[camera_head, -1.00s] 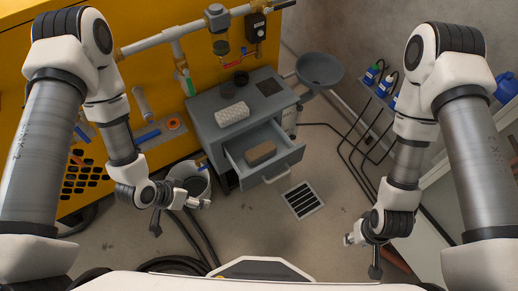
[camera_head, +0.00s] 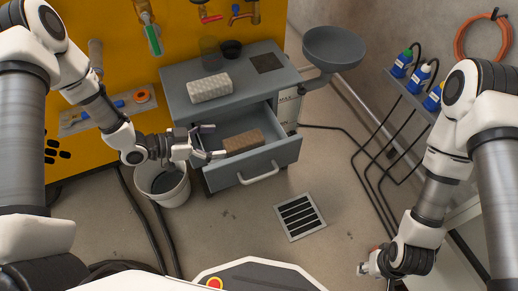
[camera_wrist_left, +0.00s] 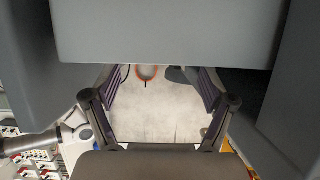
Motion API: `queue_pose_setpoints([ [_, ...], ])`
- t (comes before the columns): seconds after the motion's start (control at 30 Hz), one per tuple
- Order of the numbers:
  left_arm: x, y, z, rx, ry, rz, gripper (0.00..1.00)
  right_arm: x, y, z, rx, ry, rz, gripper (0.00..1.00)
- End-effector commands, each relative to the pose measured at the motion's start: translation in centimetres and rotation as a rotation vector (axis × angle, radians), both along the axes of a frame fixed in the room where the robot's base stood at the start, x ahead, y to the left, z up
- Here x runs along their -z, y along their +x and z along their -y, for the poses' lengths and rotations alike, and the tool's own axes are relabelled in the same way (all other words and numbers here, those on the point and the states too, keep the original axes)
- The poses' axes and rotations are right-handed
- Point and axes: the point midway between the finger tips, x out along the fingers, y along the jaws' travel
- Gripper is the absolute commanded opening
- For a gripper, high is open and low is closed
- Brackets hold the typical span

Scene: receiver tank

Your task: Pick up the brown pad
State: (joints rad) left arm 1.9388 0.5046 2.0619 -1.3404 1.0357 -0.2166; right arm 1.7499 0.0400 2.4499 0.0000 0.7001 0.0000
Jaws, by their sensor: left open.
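The brown pad (camera_head: 243,141) is a block lying in the open grey drawer (camera_head: 284,154) of the cabinet. My left gripper (camera_head: 211,142) is open at the left side of the drawer, just left of the pad, with its fingers pointing right. I cannot tell whether a finger touches the pad. In the left wrist view my left gripper (camera_wrist_left: 160,85) has its fingers spread, with a grey panel in front; I cannot make out the pad there. My right gripper (camera_head: 364,269) is low at the right, away from the cabinet, and too small to read.
A white textured block (camera_head: 209,89) and a dark flat square (camera_head: 268,63) lie on the cabinet top (camera_head: 236,80). A bucket (camera_head: 163,187) stands below my left arm. A grey bowl (camera_head: 333,47) is right of the cabinet. A floor grate (camera_head: 300,216) lies in front.

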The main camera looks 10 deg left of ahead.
Motion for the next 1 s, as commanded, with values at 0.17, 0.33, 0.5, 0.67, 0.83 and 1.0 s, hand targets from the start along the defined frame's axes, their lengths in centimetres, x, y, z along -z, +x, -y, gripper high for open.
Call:
queue_pose_setpoints([
  [0.17,1.1,0.9,1.5,0.005,0.002,0.0,0.83,1.1,0.0,0.0,0.0,0.0,0.0,0.4],
  [0.33,2.4,2.0,3.4,0.005,0.003,-0.001,0.83,2.6,0.0,0.0,0.0,0.0,0.0,0.4],
  [0.5,3.5,3.5,5.6,0.005,0.003,0.001,0.83,3.9,0.0,0.0,0.0,0.0,0.0,0.4],
  [0.67,3.3,3.9,6.0,0.0,0.0,-0.001,0.83,3.8,0.0,0.0,0.0,0.0,0.0,0.4],
  [0.83,3.3,3.9,6.0,0.0,0.0,-0.001,0.59,3.8,0.0,0.0,0.0,0.0,0.0,0.4],
  [1.0,3.3,3.8,6.0,0.001,0.0,-0.002,0.16,3.8,0.0,0.0,0.0,0.0,0.0,0.4],
])
